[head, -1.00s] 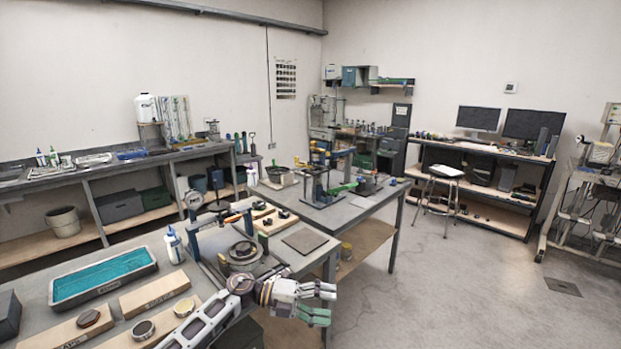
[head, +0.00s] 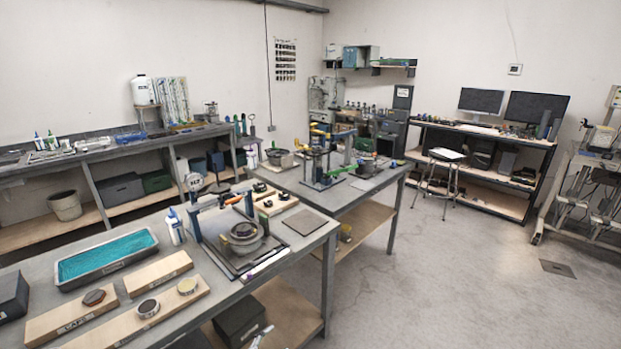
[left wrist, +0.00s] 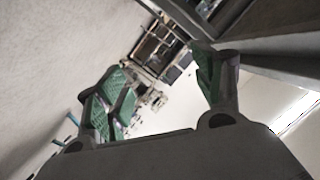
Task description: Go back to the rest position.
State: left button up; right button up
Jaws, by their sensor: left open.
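My left gripper (left wrist: 160,92) shows in the left wrist view, its green-padded fingers spread wide apart with nothing between them. In the head view the left arm no longer lies over the front workbench (head: 190,330); a small pale piece at the bottom edge may be part of it, but I cannot tell. My right gripper is in neither view.
The front bench holds a lever fixture with a round base (head: 243,236), a teal-filled tray (head: 82,285), wooden blocks (head: 157,272) with round pieces, and a white bottle (head: 174,228). A dark bin (head: 240,320) sits below. The floor at right (head: 440,285) is clear.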

pick_arm(q)
jog(key=s+a+f+n+g+y, duration=0.25)
jog(key=s+a+f+n, duration=0.2)
jog(key=s+f, duration=0.7)
jog(key=s+a+f+n+g+y, duration=0.2)
jog(key=s+a+f+n+y, duration=0.3)
jog(key=s+f, duration=0.6)
jog(key=s+a+f+g, duration=0.1)
jog(key=s+f, duration=0.3)
jog(key=s, duration=0.6)
jog(key=s+a+f+n+g, duration=0.1)
jog(key=s+a+f+g, duration=0.1)
jog(key=s, duration=0.9)
jog(key=s+a+f+n+g+y, duration=0.1)
jog(key=s+f+g, duration=0.3)
jog(key=s, duration=0.6)
jog(key=shift+s+a+f, duration=0.25)
jog(key=shift+f, duration=0.6)
